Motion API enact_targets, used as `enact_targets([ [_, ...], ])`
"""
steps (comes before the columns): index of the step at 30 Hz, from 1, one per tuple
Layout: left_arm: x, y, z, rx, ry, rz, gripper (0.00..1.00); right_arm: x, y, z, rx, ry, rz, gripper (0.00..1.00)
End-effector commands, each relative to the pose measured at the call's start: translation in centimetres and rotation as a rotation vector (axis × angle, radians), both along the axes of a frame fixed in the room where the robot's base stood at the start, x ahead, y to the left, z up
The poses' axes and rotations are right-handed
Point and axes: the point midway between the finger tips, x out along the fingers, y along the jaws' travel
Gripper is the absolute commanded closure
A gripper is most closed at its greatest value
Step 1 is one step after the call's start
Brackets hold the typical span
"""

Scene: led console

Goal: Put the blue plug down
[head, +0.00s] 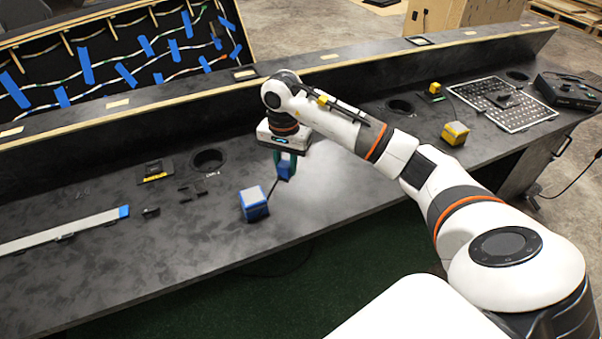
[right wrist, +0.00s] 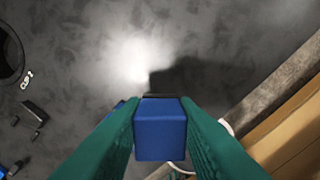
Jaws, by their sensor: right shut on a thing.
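My right gripper (head: 285,163) hangs over the dark counter (head: 330,205) and is shut on the blue plug (head: 286,173). In the right wrist view the blue plug (right wrist: 160,128) sits between the two green fingers. It appears held above the counter; the exact gap is hard to tell. A dark cable runs from the plug toward the blue box (head: 255,207) with a grey top, which stands just left of it. My left gripper is not in view.
A round black hole (head: 207,160) and small dark parts (head: 190,191) lie to the left. A grey strip (head: 62,231) lies at far left. A yellow box (head: 455,134), a yellow plug (head: 434,88) and a perforated panel (head: 508,103) are to the right. A raised ledge (head: 215,97) runs behind.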

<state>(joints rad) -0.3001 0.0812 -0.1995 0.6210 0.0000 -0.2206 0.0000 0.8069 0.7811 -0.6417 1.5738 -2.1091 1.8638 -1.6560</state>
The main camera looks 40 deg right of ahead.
Motion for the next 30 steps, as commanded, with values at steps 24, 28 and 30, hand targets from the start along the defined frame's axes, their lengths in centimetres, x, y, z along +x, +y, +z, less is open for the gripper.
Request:
enact_targets([
  [24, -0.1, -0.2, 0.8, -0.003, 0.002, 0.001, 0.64, 0.0, 0.0, -8.3, 0.001, -0.001, 0.002, 0.96],
  [28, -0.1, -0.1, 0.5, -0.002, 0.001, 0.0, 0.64, 0.0, 0.0, -8.6, 0.0, -0.001, 0.003, 0.96],
  [30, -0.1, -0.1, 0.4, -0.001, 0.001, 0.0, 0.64, 0.0, 0.0, -8.7, -0.001, -0.001, 0.003, 0.72],
])
